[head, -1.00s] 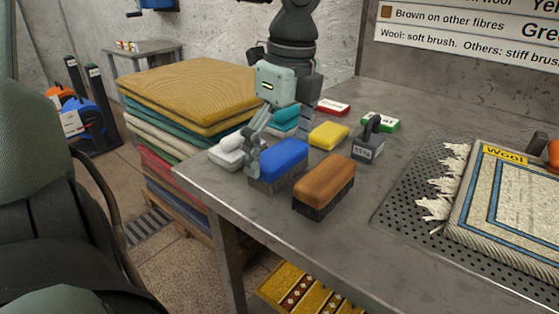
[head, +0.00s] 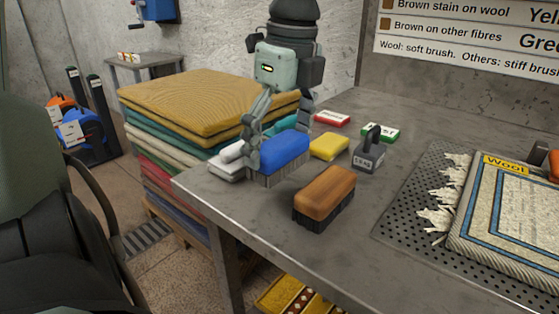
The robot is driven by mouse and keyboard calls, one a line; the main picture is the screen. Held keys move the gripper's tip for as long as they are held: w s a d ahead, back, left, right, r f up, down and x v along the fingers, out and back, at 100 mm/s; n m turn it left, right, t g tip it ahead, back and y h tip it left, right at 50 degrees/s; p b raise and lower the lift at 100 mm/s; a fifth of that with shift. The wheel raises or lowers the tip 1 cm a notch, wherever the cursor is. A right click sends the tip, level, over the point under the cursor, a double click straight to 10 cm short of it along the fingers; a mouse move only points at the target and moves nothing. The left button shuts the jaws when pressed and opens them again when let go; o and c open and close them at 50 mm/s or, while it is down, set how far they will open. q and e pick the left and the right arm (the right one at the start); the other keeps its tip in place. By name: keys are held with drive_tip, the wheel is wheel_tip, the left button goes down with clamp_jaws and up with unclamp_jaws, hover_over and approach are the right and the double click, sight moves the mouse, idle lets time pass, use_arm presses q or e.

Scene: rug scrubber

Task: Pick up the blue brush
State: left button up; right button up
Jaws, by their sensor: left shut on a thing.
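The blue brush (head: 285,150) has a blue block top and grey bristles below it. My left gripper (head: 277,150) reaches down from above and is shut on it, one finger along its left end and the other partly hidden behind it. The brush appears to hang a little above the metal table, its bristles showing below the block. My right gripper does not show in the head view.
A brown brush (head: 325,190) stands close in front on the table (head: 400,265). White rolled cloths (head: 228,163), a yellow sponge (head: 329,146) and a dark weight (head: 369,153) are nearby. A stack of folded cloths (head: 185,100) stands left; a rug sample (head: 515,210) lies right.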

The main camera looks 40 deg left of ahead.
use_arm(q)
drive_tip(key=s+a+r+b, duration=0.1)
drive_tip(key=s+a+r, duration=0.2)
drive_tip(key=s+r, duration=0.4)
drive_tip(key=s, duration=0.4)
drive_tip(key=shift+a+r, duration=0.2)
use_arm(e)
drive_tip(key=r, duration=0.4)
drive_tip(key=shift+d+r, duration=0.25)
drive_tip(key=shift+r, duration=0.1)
use_arm(q)
drive_tip(key=shift+s, duration=0.1)
drive_tip(key=o, duration=0.6)
drive_tip(key=c, duration=0.4)
drive_tip(key=shift+c, duration=0.2)
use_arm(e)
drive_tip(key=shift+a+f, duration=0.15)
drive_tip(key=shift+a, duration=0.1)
